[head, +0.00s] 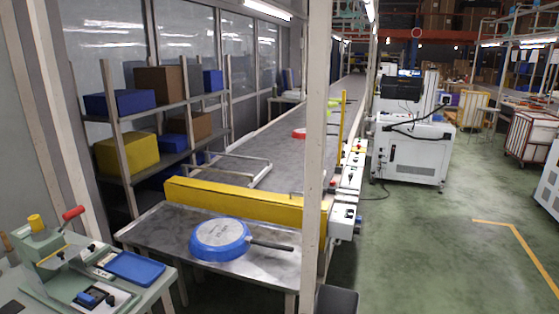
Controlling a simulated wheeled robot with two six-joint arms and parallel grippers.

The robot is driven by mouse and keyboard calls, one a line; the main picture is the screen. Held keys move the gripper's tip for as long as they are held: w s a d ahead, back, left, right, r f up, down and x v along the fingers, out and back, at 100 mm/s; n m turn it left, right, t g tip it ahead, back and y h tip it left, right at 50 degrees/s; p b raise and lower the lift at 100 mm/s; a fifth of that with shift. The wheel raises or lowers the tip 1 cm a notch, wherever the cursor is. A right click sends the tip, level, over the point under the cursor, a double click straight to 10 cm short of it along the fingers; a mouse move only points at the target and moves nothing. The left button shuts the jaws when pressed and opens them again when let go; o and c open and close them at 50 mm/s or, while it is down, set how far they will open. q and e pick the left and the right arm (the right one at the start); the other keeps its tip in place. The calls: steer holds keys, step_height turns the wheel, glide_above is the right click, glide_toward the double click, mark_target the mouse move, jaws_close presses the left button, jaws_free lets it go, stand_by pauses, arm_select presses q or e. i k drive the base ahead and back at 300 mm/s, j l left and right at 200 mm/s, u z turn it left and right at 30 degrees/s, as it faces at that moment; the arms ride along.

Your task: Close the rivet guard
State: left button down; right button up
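A pale green bench machine (62,258) stands on the table at the lower left. It looks like the rivet station. A lever with a red grip (74,212) sticks up from it, tilted to the right, and a yellow knob (35,221) tops it. A small blue block (90,297) sits on its base plate. I cannot tell which part is the rivet guard, or whether it is open or closed. Neither of my grippers is in view.
A blue tray (134,268) lies right of the machine. A blue pan (220,240) lies on the conveyor's near end, before a yellow crossbar (232,201). A pale post (317,120) stands in front. Shelves with boxes (128,155) stand behind. The green floor at right is open.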

mark_target(51, 263)
steer(key=u, duration=1.45)
